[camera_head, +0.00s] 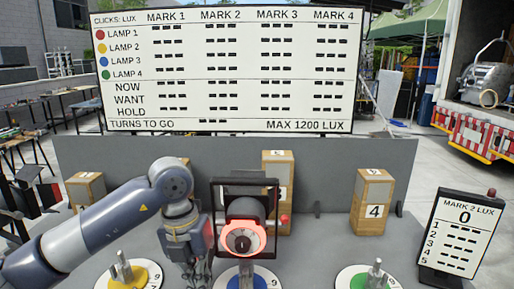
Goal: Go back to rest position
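My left arm comes in from the left, and my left gripper (196,272) hangs fingers-down over the table between the yellow and blue discs. It is just left of a lamp (243,238) with a red ring and black frame; I cannot tell whether they touch. I cannot make out whether its fingers are open or shut, and no held thing is clear. My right gripper is not in view. A yellow disc (146,276), a blue disc (262,282) and a green disc (357,281) with grey metal knobs lie along the front.
The grey table (318,245) has a low back wall (335,160). Wooden blocks stand behind the discs, including one marked 4 (374,200). A lux display (463,233) reading 0 stands at right. A large scoreboard (230,70) stands behind.

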